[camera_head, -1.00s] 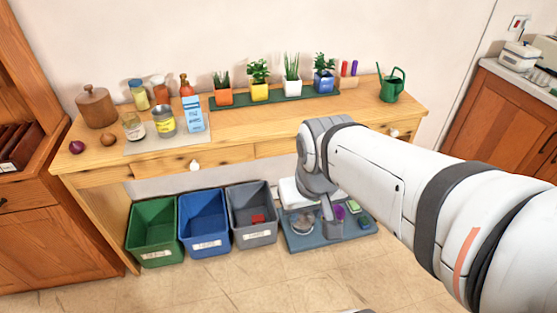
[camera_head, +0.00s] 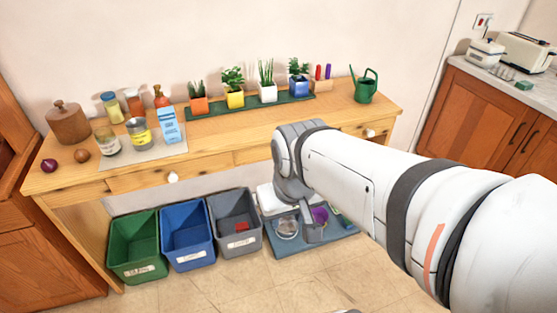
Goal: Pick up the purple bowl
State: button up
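A purple bowl (camera_head: 320,214) lies low under the table, on a blue-grey mat (camera_head: 283,247) on the floor. Only part of it shows, just right of my gripper (camera_head: 312,240). My gripper points down over the mat, close beside the bowl in the picture. My arm comes in from the right and covers part of the area. The fingertips are too small and dark to tell whether they are open or shut. I cannot tell whether they touch the bowl.
A clear glass bowl (camera_head: 286,228) and a white item (camera_head: 268,198) are on the mat, left of my gripper. Green (camera_head: 138,248), blue (camera_head: 187,236) and grey (camera_head: 235,224) bins stand to the left. The wooden table (camera_head: 235,135) overhangs the mat. Floor in front is clear.

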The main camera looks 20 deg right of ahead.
aim_at(321, 216)
jog(key=u, duration=2.3)
jog(key=k, duration=1.55)
jog(key=z, duration=2.15)
jog(key=i, duration=0.45)
jog(key=z, duration=0.1)
